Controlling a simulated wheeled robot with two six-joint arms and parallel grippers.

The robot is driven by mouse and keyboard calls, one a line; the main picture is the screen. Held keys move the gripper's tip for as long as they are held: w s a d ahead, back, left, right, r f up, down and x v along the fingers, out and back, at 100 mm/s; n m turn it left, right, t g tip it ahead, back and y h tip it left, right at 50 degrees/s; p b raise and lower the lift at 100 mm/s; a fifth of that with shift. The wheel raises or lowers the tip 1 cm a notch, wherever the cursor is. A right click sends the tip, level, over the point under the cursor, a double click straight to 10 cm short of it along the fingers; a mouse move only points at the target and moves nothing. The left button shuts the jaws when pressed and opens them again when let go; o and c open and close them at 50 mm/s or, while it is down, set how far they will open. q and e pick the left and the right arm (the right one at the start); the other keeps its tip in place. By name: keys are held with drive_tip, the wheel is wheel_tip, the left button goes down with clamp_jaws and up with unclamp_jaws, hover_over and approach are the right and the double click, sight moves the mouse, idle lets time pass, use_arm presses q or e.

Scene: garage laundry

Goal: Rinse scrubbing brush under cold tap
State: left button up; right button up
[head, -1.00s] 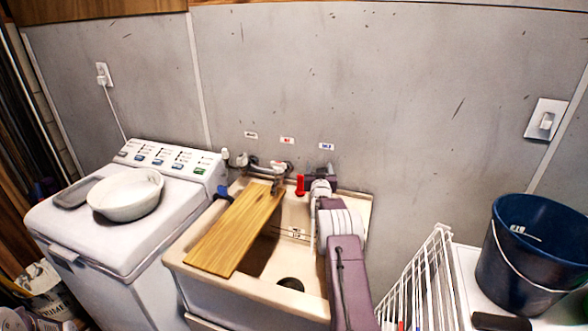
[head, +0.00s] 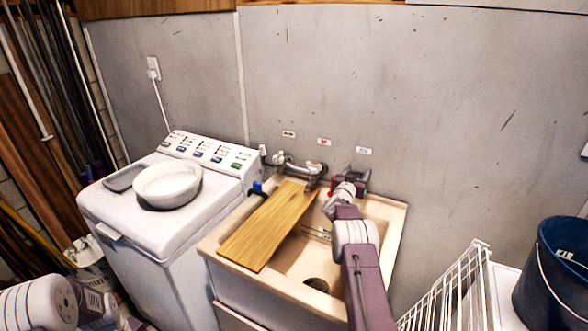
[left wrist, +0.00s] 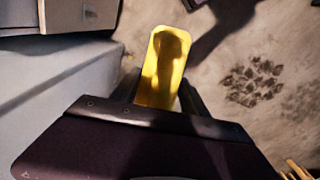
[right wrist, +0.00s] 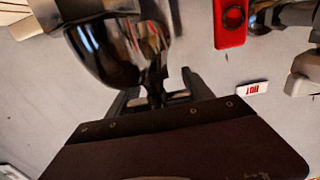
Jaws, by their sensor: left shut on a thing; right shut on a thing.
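A yellow piece (left wrist: 165,62), likely part of the scrubbing brush, is clamped in my left gripper (left wrist: 163,98) above a stained floor. The brush's bristles cannot be made out. My left gripper's tips are not clear in the head view. My right gripper (head: 345,188) is at the wall taps, just below the blue-marked label (head: 364,151). In the right wrist view, my right gripper (right wrist: 155,92) is shut on a dark, shiny tap part (right wrist: 105,45). A red piece (right wrist: 230,22) is beside it. The sink (head: 390,230) is under the taps; no water is visible.
A wooden board (head: 268,228) lies across the sink's left part. A washing machine (head: 120,215) with a white basin (head: 168,184) on top stands left of it. A white wire rack (head: 445,290) and dark blue bucket (head: 555,275) are at the right.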

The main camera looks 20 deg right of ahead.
drive_tip(key=o, duration=1.4)
drive_tip(key=shift+c, duration=0.2)
drive_tip(key=shift+s+a, duration=0.3)
drive_tip(key=shift+a, duration=0.15)
use_arm(q)
drive_tip(key=shift+f+b, duration=0.35)
drive_tip(key=shift+b, duration=0.05)
use_arm(e)
drive_tip(key=v, duration=0.4)
drive_tip(key=shift+s+a, duration=0.2)
drive_tip(key=shift+a, duration=0.05)
drive_tip(key=b+v, duration=0.1)
drive_tip(key=b, duration=0.2)
drive_tip(key=b+v, duration=0.4)
drive_tip(key=b, duration=0.1)
drive_tip(key=shift+s+a+f+b, duration=0.1)
drive_tip(key=shift+a+f+b, duration=0.05)
drive_tip(key=shift+f+b, duration=0.15)
use_arm(q)
wheel_tip(320, 180, down, 9)
use_arm(e)
drive_tip(key=shift+s+a+r, duration=0.3)
drive_tip(key=shift+a+r, duration=0.05)
use_arm(q)
drive_tip(key=shift+r, duration=0.1)
